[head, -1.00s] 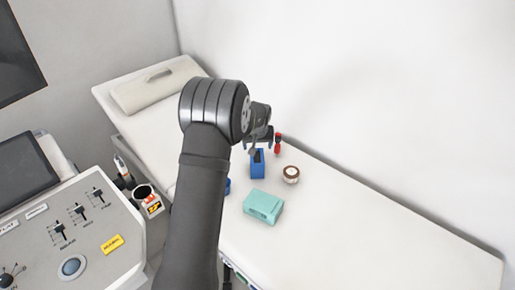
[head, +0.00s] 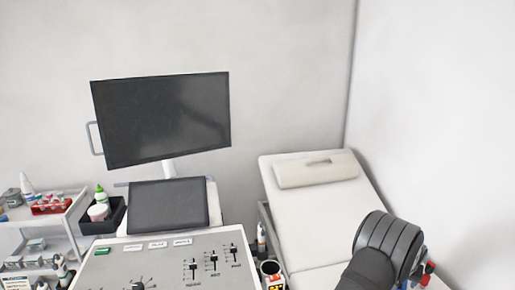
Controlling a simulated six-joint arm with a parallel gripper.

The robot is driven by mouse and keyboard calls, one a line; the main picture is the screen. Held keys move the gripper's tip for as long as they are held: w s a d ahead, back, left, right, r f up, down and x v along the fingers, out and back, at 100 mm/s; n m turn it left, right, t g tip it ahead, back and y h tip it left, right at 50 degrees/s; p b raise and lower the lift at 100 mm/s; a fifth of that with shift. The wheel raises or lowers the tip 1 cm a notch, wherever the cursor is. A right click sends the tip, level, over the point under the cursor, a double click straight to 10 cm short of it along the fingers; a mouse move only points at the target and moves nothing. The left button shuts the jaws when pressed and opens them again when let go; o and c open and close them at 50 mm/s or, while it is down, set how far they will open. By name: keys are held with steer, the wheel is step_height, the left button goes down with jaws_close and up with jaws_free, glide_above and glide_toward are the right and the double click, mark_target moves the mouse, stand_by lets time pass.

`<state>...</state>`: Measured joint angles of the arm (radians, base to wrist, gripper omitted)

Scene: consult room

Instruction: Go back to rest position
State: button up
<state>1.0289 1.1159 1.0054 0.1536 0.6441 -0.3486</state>
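My arm shows at the lower right of the head view, with its dark rounded joint over the exam bed (head: 318,221). My gripper is mostly hidden behind that joint and cut off by the lower edge. I cannot see its fingertips or whether it holds anything. A small red item (head: 429,268) shows just right of the joint, partly hidden.
A console (head: 215,265) with sliders stands at the front, with a small screen (head: 168,205) and a large monitor (head: 165,118) behind it. A trolley (head: 70,212) with bottles and boxes is at the left. A cushion (head: 316,170) lies on the bed's far end.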

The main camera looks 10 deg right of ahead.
steer(key=x, duration=0.4)
steer(key=shift+s+a, duration=0.1)
steer(key=shift+r, duration=1.4)
steer(key=shift+f, duration=0.1)
